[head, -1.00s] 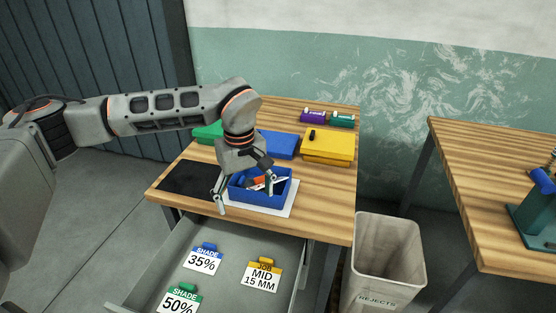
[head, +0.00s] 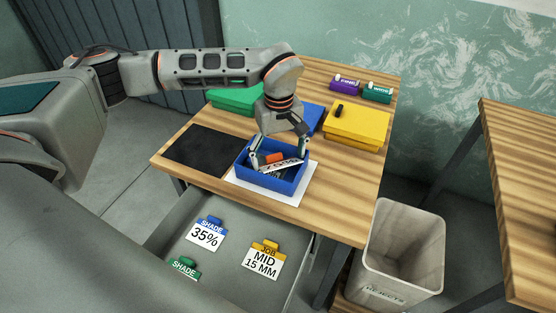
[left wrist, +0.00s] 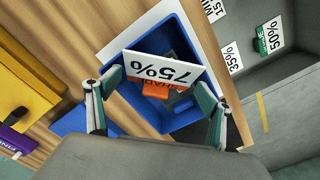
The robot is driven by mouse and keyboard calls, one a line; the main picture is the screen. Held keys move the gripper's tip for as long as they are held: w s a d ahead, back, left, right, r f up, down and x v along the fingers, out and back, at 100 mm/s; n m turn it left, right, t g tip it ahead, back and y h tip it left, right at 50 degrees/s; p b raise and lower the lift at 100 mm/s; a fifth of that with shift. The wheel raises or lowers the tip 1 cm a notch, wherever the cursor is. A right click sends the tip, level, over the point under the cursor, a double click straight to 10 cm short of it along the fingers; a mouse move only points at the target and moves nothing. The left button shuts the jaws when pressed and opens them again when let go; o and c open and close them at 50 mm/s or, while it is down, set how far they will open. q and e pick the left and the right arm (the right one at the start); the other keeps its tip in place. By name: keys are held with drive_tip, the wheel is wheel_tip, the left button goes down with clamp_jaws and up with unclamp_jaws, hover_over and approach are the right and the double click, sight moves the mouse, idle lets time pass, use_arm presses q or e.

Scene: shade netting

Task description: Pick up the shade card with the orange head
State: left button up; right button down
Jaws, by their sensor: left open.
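The shade card with the orange head (head: 274,158) lies tilted in a blue bin (head: 283,186) on the wooden table. In the left wrist view its white plate (left wrist: 163,68) reads 75%, and its orange head (left wrist: 150,90) faces toward my gripper. My left gripper (head: 280,150) is open, pointing down into the bin. In the left wrist view the two fingers of my left gripper (left wrist: 163,95) stand on either side of the card, and I see no grip on it. Part of the card is hidden by a finger in the head view. My right gripper is not in view.
The bin's walls (left wrist: 192,48) stand close around the fingers. Below, an open drawer (head: 215,268) holds cards with blue, yellow and green heads. Green, blue and yellow boxes (head: 357,122) stand behind the bin. A rejects bin (head: 400,245) stands at the right.

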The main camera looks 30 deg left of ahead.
sight(279, 163)
use_arm(q)
drive_tip(key=shift+f, duration=1.5)
drive_tip(key=shift+c, duration=0.5)
drive_tip(key=c, duration=0.6)
drive_tip(key=shift+o, duration=0.2)
drive_tip(key=shift+w+r, duration=0.1)
drive_tip(key=shift+r, duration=0.05)
